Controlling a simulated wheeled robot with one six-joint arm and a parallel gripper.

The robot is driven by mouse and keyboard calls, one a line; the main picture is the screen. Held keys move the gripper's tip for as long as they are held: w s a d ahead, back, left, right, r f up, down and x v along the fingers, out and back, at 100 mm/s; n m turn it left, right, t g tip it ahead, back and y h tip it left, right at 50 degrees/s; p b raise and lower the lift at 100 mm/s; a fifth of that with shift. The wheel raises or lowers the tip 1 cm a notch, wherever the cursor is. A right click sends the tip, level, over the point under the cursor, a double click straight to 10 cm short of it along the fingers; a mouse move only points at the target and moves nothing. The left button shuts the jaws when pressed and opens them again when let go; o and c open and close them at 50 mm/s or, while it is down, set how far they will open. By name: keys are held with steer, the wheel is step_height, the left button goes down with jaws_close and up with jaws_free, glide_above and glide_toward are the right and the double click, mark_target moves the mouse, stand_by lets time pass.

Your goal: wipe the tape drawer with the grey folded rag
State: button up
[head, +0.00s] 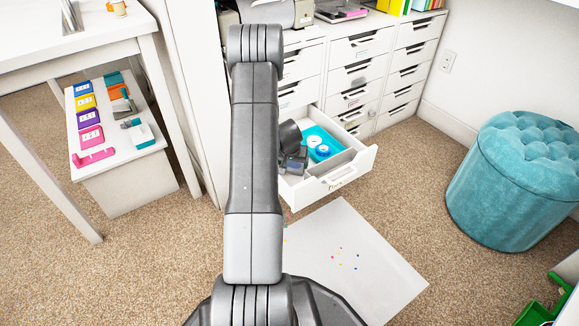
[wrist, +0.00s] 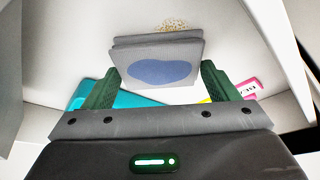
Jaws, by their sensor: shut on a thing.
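My gripper (wrist: 160,74) is shut on the grey folded rag (wrist: 165,50), which stands between the green fingers and has a blue patch on its near face. In the head view my gripper (head: 293,160) is down in the left part of the open tape drawer (head: 345,172), and the rag is hidden there. The white drawer floor shows in the wrist view (wrist: 235,45). A patch of brown specks (wrist: 175,25) lies on it just beyond the rag. I cannot tell whether the rag touches the floor.
A teal tray (head: 322,133) with white and blue tape rolls sits in the drawer. A pink labelled item (wrist: 246,86) is near my right finger. A white sheet with coloured bits (head: 350,245) lies on the carpet. A teal pouf (head: 515,180) stands right; a white table (head: 70,45) stands left.

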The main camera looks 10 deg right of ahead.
steer(key=shift+s, duration=0.35)
steer(key=shift+w+a+r+p, duration=0.1)
steer(key=shift+w+a+p, duration=0.05)
steer(key=shift+w+p, duration=0.25)
steer(key=shift+w+a+r+p, duration=0.1)
steer(key=shift+w+a+p, duration=0.05)
steer(key=shift+w+p, duration=0.25)
steer(key=shift+w+a+f, duration=0.15)
steer(key=shift+w+f, duration=0.1)
steer(key=shift+w, duration=0.4)
steer(key=shift+s+d+f+b, duration=0.15)
steer(key=shift+s+d+b, duration=0.05)
steer(key=shift+s+b, duration=0.25)
steer(key=shift+s+d+f+b, duration=0.15)
steer(key=shift+s+b, duration=0.15)
steer(key=shift+s, duration=0.15)
steer(key=shift+s+d+r, duration=0.15)
steer(key=shift+s, duration=0.6)
steer(key=shift+r, duration=0.1)
steer(key=shift+w+r+p, duration=0.1)
steer(key=shift+r+p, duration=2.1)
steer(key=shift+r, duration=0.35)
